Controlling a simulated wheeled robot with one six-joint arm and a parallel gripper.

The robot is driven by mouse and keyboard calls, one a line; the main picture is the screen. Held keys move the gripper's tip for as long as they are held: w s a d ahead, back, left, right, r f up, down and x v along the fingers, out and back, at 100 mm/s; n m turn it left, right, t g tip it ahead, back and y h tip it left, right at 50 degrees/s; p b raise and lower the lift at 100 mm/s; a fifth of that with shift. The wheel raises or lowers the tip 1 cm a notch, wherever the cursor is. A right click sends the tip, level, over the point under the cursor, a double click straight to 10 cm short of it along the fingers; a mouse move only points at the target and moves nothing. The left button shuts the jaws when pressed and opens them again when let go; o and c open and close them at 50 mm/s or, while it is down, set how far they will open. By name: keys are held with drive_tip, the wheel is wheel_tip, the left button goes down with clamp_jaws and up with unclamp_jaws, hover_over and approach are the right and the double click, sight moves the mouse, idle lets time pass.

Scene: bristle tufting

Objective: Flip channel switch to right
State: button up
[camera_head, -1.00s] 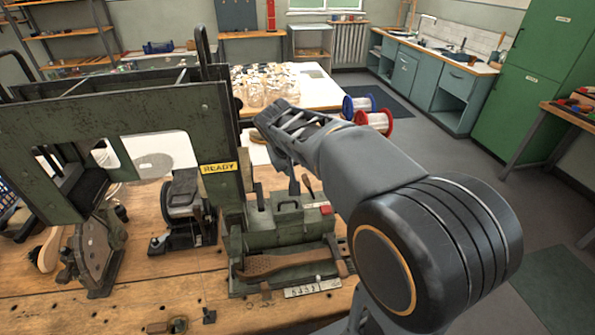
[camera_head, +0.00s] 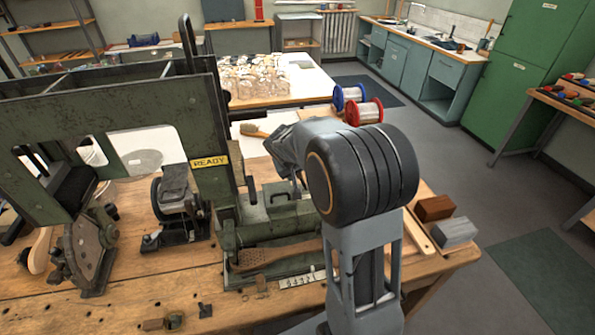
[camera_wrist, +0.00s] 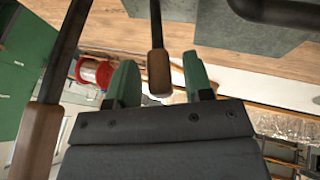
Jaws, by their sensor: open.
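The green tufting machine (camera_head: 215,185) stands on the wooden bench with a yellow READY plate (camera_head: 210,162) on its frame. In the wrist view a lever with a brown wooden grip (camera_wrist: 159,72) shows between the two green fingers of my gripper (camera_wrist: 160,78), which are apart on either side of it. I cannot tell whether they touch it. A second lever with a larger wooden grip (camera_wrist: 36,140) is at the left of the wrist view, outside the fingers. I cannot tell which lever is the channel switch. In the head view my arm hides the gripper and levers.
A perforated wooden brush body (camera_head: 275,256) lies at the machine's front, above a number plate (camera_head: 300,279). Brown (camera_head: 434,207) and grey (camera_head: 453,232) blocks sit at the bench's right end. Red (camera_head: 364,112) and blue (camera_head: 348,96) spools stand behind.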

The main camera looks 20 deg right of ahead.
drive_tip(key=shift+f, duration=0.1)
clamp_jaws()
idle(0.5)
